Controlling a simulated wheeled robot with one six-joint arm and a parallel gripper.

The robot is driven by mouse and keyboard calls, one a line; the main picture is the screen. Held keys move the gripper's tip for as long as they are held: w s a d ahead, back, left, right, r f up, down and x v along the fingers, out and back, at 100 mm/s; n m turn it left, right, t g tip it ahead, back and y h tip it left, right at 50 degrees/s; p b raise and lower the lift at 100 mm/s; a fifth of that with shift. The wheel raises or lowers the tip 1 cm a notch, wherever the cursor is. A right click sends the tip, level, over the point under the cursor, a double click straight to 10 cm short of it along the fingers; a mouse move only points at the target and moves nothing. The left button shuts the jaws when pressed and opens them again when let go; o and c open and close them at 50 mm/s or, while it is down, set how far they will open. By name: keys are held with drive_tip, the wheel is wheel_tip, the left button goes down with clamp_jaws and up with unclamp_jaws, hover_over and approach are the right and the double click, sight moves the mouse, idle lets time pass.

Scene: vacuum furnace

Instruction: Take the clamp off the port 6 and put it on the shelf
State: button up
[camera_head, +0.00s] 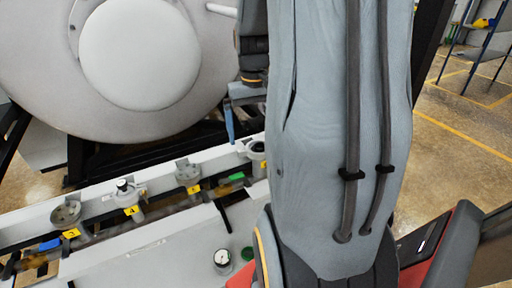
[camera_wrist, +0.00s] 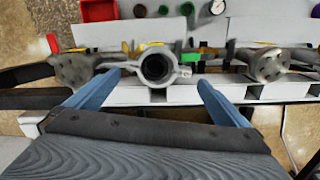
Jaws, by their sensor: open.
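The port 6 (camera_head: 257,147) is at the right end of the visible row, partly hidden behind my arm; its label is mostly covered. In the wrist view a pale grey ring-shaped clamp (camera_wrist: 149,53) with a lug on its right sits around the round port opening. My gripper (camera_wrist: 158,79) is open, with one blue finger to each side of the clamp and visible gaps between. In the head view one blue finger (camera_head: 229,122) shows above and left of the port. A blue-framed shelf (camera_head: 487,54) stands far off at the upper right.
Ports labelled 3 (camera_head: 66,213), 4 (camera_head: 127,190) and 5 (camera_head: 187,173) line the rail to the left. A large round furnace door (camera_head: 140,55) is behind. A gauge (camera_head: 222,258) and a red bin (camera_wrist: 98,10) are close by. Open floor lies at right.

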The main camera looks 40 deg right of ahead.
sight(256, 145)
drive_tip(key=shift+d+f+p, duration=0.1)
drive_tip(key=shift+f+p, duration=0.5)
drive_tip(key=shift+f, duration=1.45)
drive_tip(key=c, duration=0.8)
drive_tip(key=shift+o, duration=0.2)
drive_tip(key=shift+r, duration=0.15)
wheel_tip(256, 145, up, 10)
drive_tip(key=b, duration=0.2)
